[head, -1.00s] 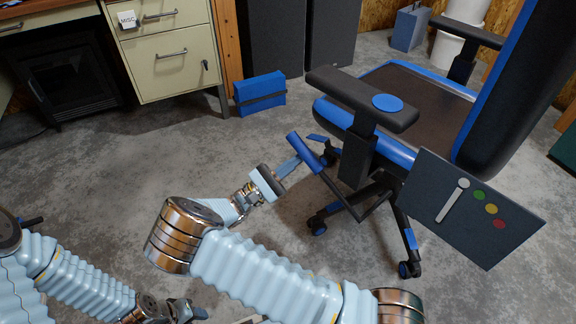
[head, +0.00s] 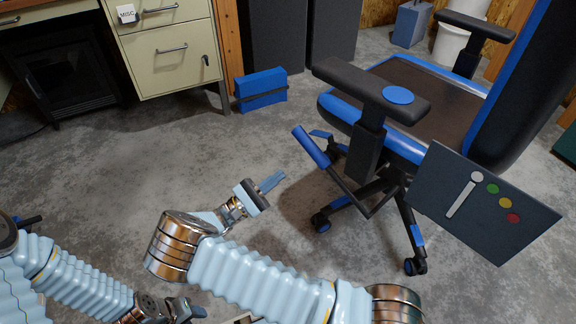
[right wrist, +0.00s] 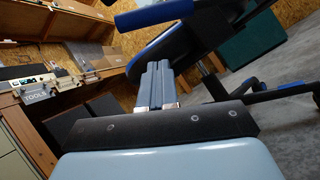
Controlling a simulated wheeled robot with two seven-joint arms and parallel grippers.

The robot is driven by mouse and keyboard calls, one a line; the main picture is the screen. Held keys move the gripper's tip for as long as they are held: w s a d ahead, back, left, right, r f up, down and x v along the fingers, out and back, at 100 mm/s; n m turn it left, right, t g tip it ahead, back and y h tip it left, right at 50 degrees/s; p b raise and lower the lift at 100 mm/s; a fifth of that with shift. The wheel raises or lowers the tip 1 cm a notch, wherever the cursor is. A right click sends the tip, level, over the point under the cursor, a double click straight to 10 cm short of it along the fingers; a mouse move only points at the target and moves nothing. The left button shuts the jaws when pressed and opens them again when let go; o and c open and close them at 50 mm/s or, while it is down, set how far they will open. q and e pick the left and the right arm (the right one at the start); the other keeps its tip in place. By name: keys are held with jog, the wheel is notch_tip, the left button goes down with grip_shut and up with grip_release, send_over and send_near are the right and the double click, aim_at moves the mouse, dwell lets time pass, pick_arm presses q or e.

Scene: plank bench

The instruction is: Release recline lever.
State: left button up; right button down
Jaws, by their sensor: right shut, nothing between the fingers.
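The recline lever (head: 311,147) is a blue grip on a thin black rod, sticking out from under the seat of the blue and black chair (head: 425,100). Its grip is tilted, upper end to the left. In the right wrist view a blue grip (right wrist: 153,13) crosses the top edge. My right gripper (head: 271,181) is shut and empty, to the lower left of the lever and apart from it. Its closed fingers (right wrist: 158,82) show in the right wrist view. My left gripper (head: 190,312) is low at the bottom edge, partly cut off; its jaws are unclear.
A dark panel (head: 440,222) beside the chair carries a white-knobbed bar and green, yellow and red dots; the knob is nearest green. The chair's armrest (head: 350,80) overhangs the lever. A blue box (head: 261,91) stands by the cabinet (head: 175,60). Floor left of the lever is clear.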

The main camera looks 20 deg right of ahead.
jog(key=shift+v, duration=2.4)
jog(key=shift+d+f, duration=0.1)
